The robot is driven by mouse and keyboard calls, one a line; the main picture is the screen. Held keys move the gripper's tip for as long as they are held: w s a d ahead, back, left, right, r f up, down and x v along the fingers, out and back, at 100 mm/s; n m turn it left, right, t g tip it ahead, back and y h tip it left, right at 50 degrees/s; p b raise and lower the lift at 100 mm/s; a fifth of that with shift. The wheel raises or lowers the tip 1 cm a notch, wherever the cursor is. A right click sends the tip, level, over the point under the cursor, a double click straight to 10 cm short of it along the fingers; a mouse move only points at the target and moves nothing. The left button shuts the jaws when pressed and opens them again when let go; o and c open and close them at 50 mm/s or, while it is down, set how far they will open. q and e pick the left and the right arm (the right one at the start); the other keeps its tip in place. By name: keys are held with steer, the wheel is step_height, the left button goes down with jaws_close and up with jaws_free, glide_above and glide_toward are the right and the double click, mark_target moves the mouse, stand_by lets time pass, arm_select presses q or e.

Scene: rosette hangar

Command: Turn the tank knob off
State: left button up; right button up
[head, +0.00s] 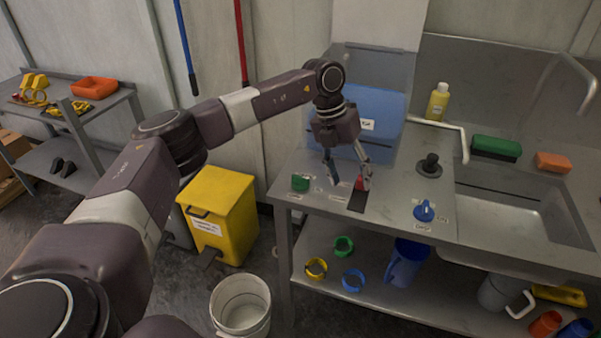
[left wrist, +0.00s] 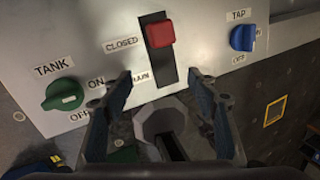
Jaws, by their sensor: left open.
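The tank knob (head: 300,183) is a green knob at the left front of the steel counter. In the left wrist view the green tank knob (left wrist: 62,95) sits below the TANK label, with ON and OFF labels at its right. Its ridge slants up toward the ON side. My left gripper (head: 348,184) is open and points down over the counter, to the right of the knob and near the red slider. In the left wrist view its fingers (left wrist: 160,92) are apart with nothing between them, and the knob is outside them. My right gripper is not in view.
A red slider (left wrist: 160,34) marked CLOSED and DRAIN sits in a dark slot beside the knob. A blue tap knob (head: 424,211) is farther right, before the sink (head: 520,200). A blue panel (head: 372,118) stands behind. A yellow bin (head: 218,215) and white bucket (head: 240,305) stand left.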

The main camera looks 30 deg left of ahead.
mark_target(300, 177)
arm_select(q)
steer(key=a+r+y, duration=0.1)
steer(key=a, duration=0.3)
steer(key=s+a+r+n+y, duration=0.1)
steer(key=a+r, duration=0.1)
steer(key=a, duration=0.2)
steer(key=s+a+r+n+g+y, duration=0.1)
steer(key=a, duration=0.3)
steer(key=shift+s+a+r, duration=0.1)
steer(key=shift+a+r, duration=0.15)
steer(key=shift+r, duration=0.1)
steer(key=shift+s+a+f, duration=0.1)
steer(key=shift+s+a, duration=0.05)
steer(key=shift+a, duration=0.1)
step_height(300, 177, down, 6)
steer(key=shift+f+p, duration=0.1)
steer(key=shift+p, duration=0.45)
steer(key=shift+d+f, duration=0.1)
steer(key=shift+f, duration=0.5)
steer(key=c, duration=1.2)
steer(key=shift+o, duration=0.2)
